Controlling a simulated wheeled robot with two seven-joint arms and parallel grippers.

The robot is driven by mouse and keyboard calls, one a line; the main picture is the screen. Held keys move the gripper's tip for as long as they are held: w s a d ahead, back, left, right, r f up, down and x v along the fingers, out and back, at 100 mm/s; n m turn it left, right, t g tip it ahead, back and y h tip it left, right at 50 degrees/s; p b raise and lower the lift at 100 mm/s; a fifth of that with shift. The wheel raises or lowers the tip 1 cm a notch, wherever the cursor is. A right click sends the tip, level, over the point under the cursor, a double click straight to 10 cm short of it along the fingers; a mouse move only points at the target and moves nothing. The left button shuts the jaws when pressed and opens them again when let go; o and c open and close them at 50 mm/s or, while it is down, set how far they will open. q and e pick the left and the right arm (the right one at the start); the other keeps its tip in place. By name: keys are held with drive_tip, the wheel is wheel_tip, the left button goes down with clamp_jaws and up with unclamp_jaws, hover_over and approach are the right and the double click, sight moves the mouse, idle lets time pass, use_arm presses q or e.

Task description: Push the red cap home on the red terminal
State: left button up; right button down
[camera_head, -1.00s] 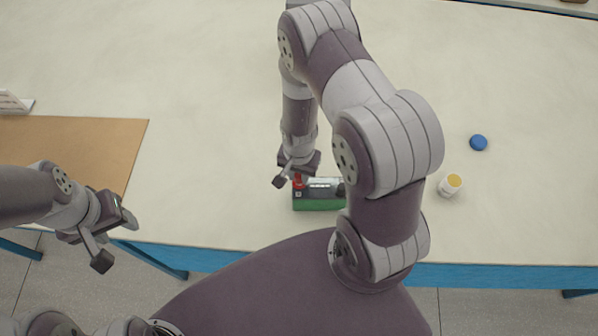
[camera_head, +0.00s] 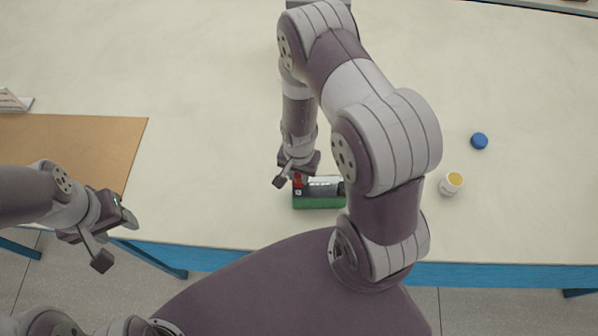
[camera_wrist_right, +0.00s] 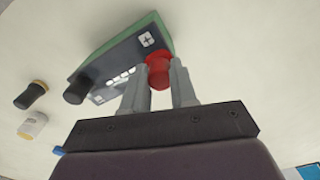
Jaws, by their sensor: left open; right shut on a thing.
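The battery (camera_head: 320,201) has a green lower body and a dark top, and sits on the table near its front edge. A plus mark shows on its top in the right wrist view (camera_wrist_right: 128,50). My right gripper (camera_head: 297,181) is shut on the red cap (camera_wrist_right: 159,72), at the battery's plus-marked end. The red terminal is hidden under the cap, so I cannot tell how far down the cap sits. A black cap or post (camera_wrist_right: 77,91) is at the battery's other end. My left gripper (camera_head: 118,240) is open and empty, left of the battery, beyond the table's front edge.
A black, yellow-banded object (camera_wrist_right: 31,95) shows in the wrist view. A brown board (camera_head: 75,150) covers the left. Table around the battery is clear.

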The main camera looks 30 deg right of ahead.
drive_tip(key=shift+f, duration=0.3)
idle(0.5)
drive_tip(key=shift+c, duration=1.7)
unclamp_jaws()
drive_tip(key=shift+r, duration=0.1)
wheel_tip(320, 180, up, 7)
drive_tip(key=p, duration=0.6)
